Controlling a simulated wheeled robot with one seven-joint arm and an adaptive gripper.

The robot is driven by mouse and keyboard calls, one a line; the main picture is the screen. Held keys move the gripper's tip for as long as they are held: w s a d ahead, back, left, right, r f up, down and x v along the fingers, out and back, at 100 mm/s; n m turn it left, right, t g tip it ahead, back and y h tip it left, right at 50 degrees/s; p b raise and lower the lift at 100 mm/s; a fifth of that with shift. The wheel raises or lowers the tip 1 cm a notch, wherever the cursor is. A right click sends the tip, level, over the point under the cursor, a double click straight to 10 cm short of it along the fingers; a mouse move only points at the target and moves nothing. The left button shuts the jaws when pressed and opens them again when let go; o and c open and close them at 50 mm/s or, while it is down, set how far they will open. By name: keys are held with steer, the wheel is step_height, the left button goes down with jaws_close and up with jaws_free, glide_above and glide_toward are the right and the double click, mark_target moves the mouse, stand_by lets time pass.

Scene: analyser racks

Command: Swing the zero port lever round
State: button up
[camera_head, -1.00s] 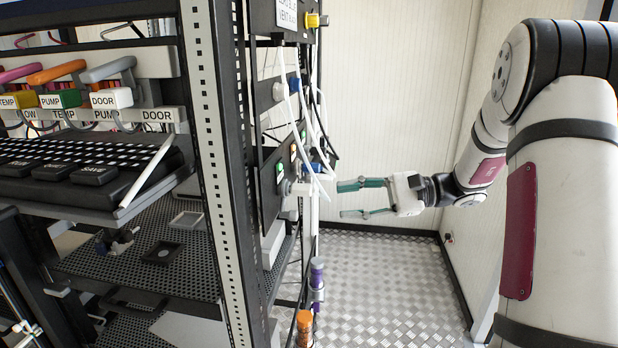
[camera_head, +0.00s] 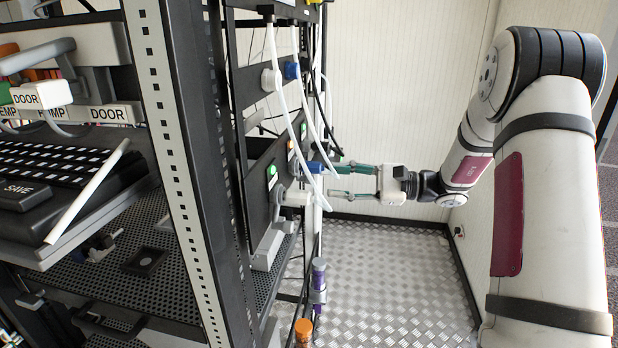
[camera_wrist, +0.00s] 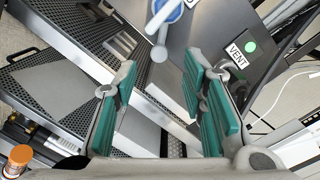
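My gripper (camera_head: 334,181) reaches from the right toward the side of the equipment rack. It is open, its teal fingers apart and empty in the wrist view (camera_wrist: 160,88). A white lever (camera_wrist: 159,30) on a blue hub (camera_wrist: 172,10) shows at the top of the wrist view. Its rounded end lies beyond and between the fingertips, apart from them. In the head view a blue fitting (camera_head: 317,168) and a white fitting (camera_head: 295,197) stick out of the dark panel near the fingertips. I read no ZERO label, so I cannot tell which fitting is the zero port.
A VENT label (camera_wrist: 236,53) sits beside a green dot on the panel. White hoses (camera_head: 283,95) hang close to the fingers. A purple-capped tube (camera_head: 318,275) and an orange-capped tube (camera_head: 303,330) stand below. The metal floor (camera_head: 390,265) to the right is clear.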

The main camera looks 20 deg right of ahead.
mark_target(308, 179)
steer(key=x, duration=0.7)
steer(key=shift+w+a+p, duration=0.1)
steer(key=shift+p, duration=0.3)
steer(key=shift+c, duration=0.3)
